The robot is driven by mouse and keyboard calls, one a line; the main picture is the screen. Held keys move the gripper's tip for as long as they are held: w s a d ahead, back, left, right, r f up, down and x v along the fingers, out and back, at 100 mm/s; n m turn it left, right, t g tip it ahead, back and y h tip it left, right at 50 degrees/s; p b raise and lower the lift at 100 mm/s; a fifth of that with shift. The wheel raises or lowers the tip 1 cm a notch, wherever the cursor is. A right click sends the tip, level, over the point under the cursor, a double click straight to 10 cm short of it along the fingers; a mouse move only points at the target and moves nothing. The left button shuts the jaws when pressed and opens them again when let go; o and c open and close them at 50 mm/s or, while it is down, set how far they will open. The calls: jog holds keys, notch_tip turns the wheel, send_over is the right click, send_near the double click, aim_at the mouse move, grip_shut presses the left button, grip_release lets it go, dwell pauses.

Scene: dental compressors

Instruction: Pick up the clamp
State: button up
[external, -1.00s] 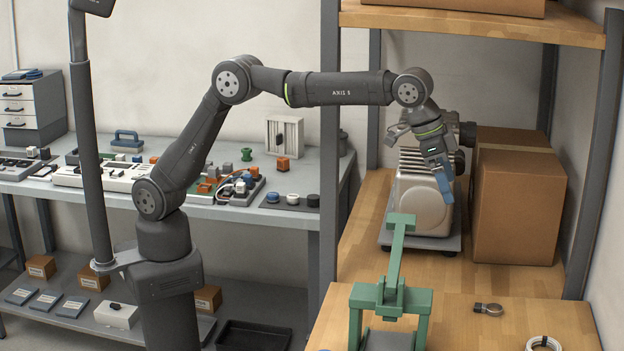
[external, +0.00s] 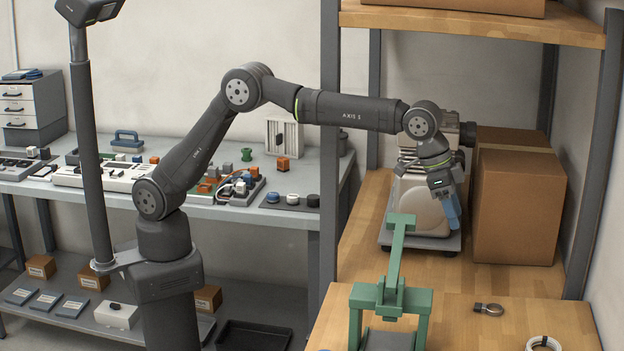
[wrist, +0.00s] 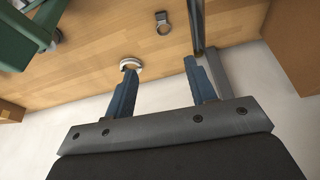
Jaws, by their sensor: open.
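The clamp (external: 488,309), a small grey ring with a dark block at one end, lies on the wooden bench at the front right. In the wrist view the clamp (wrist: 163,22) shows near the top, beyond the fingertips. My gripper (external: 452,216) is in the air above the bench, behind and to the left of the clamp, its blue fingers pointing down. In the wrist view my gripper (wrist: 161,69) has its fingers apart, with nothing between them.
A white ring (external: 543,343) lies nearer the front edge than the clamp. A green press frame (external: 392,290) stands left of the clamp. A cardboard box (external: 515,205) and a compressor (external: 415,205) stand behind. A shelf post (external: 592,160) rises at the right. Bare wood surrounds the clamp.

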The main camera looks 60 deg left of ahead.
send_near(479, 305)
jog(key=shift+d+f+m, duration=0.2)
jog(key=shift+f+m, duration=0.1)
jog(key=shift+f, duration=0.65)
jog(key=shift+w+x, duration=0.1)
jog(key=shift+x, duration=1.4)
jog(key=shift+w+x, duration=0.15)
jog(key=shift+x, duration=1.3)
jog(key=shift+c, duration=0.2)
jog(key=c, duration=1)
